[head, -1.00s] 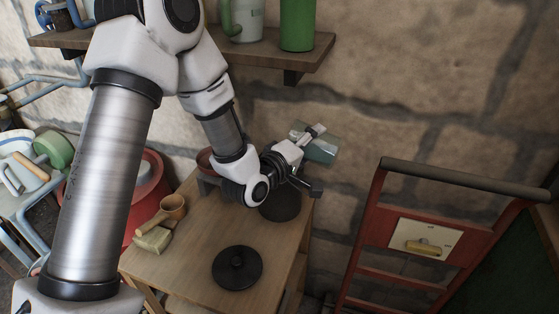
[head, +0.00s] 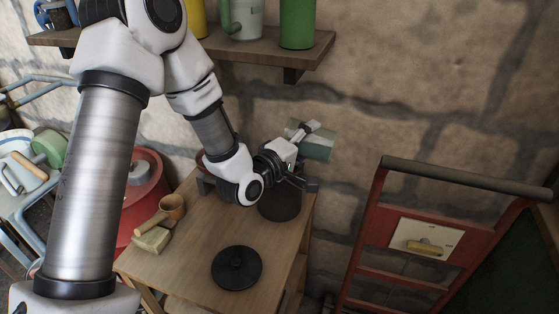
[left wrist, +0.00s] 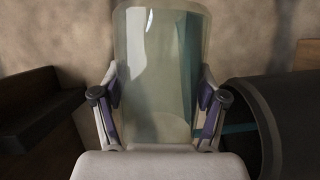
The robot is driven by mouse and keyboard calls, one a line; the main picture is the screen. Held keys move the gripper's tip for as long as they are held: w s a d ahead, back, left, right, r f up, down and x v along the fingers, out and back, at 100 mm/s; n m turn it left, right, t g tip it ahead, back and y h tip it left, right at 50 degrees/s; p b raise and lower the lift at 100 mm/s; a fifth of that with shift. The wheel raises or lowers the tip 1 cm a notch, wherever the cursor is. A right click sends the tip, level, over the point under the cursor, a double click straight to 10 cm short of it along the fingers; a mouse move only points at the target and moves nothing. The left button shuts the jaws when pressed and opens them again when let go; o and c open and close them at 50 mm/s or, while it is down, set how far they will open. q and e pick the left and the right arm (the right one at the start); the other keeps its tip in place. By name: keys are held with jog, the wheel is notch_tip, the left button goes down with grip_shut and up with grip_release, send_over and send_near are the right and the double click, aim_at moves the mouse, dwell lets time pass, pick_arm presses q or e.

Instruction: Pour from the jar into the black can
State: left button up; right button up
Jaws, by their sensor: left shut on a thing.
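My left gripper (head: 304,158) is shut on the clear glass jar (head: 318,146), holding it in the air above and slightly right of the black can. In the head view the jar looks strongly tilted. The jar (left wrist: 160,75) fills the middle of the left wrist view between both fingers, with a teal band on its right side. The black can (head: 280,205) stands at the table's back right corner, its top partly hidden by my gripper. The can (left wrist: 285,125) shows sideways in the left wrist view. A teal streak lies between finger and can; I cannot tell whether it is liquid.
A black lid (head: 237,267) lies on the wooden table (head: 195,255). A red hand truck (head: 365,245) stands to the right.

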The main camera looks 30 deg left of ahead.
pick_arm(q)
jog(key=shift+w+a+f, duration=0.1)
jog(key=shift+w+f, duration=0.05)
jog(key=shift+s, duration=0.2)
jog(key=shift+w+f+n+b, duration=0.15)
jog(key=shift+n+b, duration=0.15)
jog(key=shift+b, duration=0.15)
jog(key=shift+a, duration=0.1)
jog(key=shift+n+b, duration=0.3)
jog(key=shift+b, duration=0.1)
jog(key=shift+s+a+t, duration=0.1)
jog(key=shift+s+t, duration=0.1)
jog(key=shift+t, duration=0.1)
jog(key=shift+w+n, duration=0.1)
jog(key=shift+n, duration=0.2)
jog(key=shift+a+r, duration=0.1)
jog(key=shift+r, duration=0.1)
